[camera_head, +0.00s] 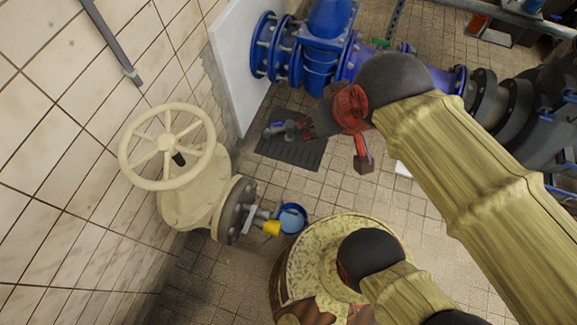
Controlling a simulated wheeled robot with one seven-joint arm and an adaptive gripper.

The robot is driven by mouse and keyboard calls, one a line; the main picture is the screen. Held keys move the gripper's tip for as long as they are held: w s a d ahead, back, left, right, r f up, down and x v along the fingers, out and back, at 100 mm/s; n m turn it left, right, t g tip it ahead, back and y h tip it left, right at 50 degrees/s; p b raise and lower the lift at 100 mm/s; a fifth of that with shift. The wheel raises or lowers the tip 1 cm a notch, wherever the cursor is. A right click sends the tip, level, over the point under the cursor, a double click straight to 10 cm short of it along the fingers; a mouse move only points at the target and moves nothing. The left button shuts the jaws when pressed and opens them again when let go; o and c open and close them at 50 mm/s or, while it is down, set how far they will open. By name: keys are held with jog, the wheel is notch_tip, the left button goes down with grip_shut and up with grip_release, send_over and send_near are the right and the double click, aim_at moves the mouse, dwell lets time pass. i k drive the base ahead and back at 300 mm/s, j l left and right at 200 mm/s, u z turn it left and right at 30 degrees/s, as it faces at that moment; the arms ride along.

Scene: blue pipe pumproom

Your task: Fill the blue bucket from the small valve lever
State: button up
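The blue bucket (293,218) stands on the tiled floor below the small valve. I look into it from above. Its inside looks light blue, and I cannot tell whether that is water. The small valve (256,219) sticks out from the dark flange of the large cream valve, and its yellow lever (272,228) is in front of the bucket's left edge. My gripper (270,131) is up and to the left of my arm, above a dark floor grate in the picture, apart from the lever and bucket. Its fingers are small and dark, so their opening is unclear.
The cream valve with a large handwheel (167,146) stands against the tiled wall at left. A white panel (243,68) and blue pipes (318,50) are at the top. The dark grate (297,153) lies on the floor. Floor between grate and bucket looks clear.

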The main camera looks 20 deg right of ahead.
aim_at(254, 207)
jog(key=u, duration=0.5)
jog(key=k+l+u, duration=0.1)
jog(key=l+u, duration=0.15)
jog(key=u, duration=0.15)
jog(key=k+l+u, duration=0.1)
jog(key=l+u, duration=0.25)
jog(key=k+l+u, duration=0.15)
jog(key=u, duration=0.25)
